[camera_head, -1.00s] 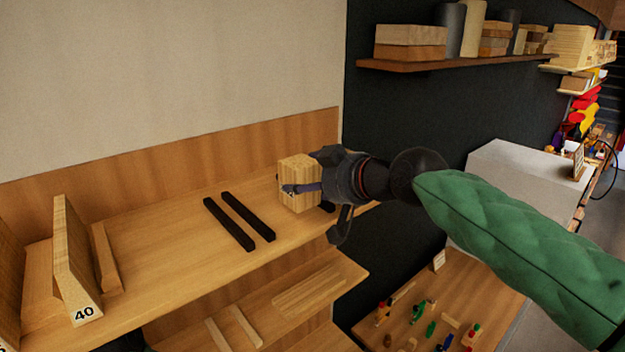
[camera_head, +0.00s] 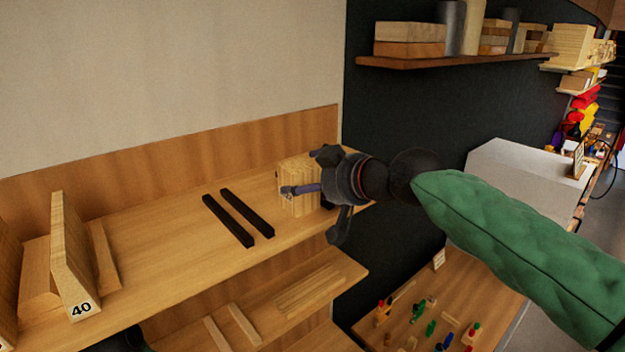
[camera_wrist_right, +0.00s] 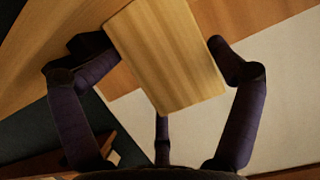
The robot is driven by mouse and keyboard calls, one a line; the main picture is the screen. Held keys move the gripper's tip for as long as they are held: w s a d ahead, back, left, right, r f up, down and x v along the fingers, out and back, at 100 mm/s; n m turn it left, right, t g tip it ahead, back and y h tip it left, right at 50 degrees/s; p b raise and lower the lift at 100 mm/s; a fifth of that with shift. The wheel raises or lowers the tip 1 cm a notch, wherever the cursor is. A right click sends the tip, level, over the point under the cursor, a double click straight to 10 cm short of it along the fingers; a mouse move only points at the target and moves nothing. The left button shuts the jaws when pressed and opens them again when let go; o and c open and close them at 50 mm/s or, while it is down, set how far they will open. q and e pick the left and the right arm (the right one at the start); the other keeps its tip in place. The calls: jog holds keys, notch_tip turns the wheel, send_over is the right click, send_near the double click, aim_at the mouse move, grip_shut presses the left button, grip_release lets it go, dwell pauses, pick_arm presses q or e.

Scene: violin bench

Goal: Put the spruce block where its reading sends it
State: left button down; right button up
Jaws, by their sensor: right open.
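The spruce block (camera_head: 293,173), pale with straight grain, sits at the right end of the wooden shelf, right of two black bars (camera_head: 228,222). My right gripper (camera_head: 312,193) is open around the block, with one finger across its near side. In the right wrist view the block (camera_wrist_right: 168,52) lies between the spread fingers (camera_wrist_right: 160,75), with gaps visible beside it. No reading is visible on the block. A board bearing the number 40 (camera_head: 72,265) stands upright at the left of the shelf.
The shelf (camera_head: 160,245) is bare between the 40 board and the black bars. A lower shelf (camera_head: 265,325) holds thin wooden strips. A dark wall shelf (camera_head: 460,60) with blocks and cylinders hangs at upper right. A low table (camera_head: 400,325) holds small coloured pieces.

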jog(key=shift+r+p, duration=0.7)
jog(key=shift+r, duration=0.05)
jog(key=b+v, duration=0.3)
jog(key=v, duration=0.9)
jog(key=shift+f, duration=0.15)
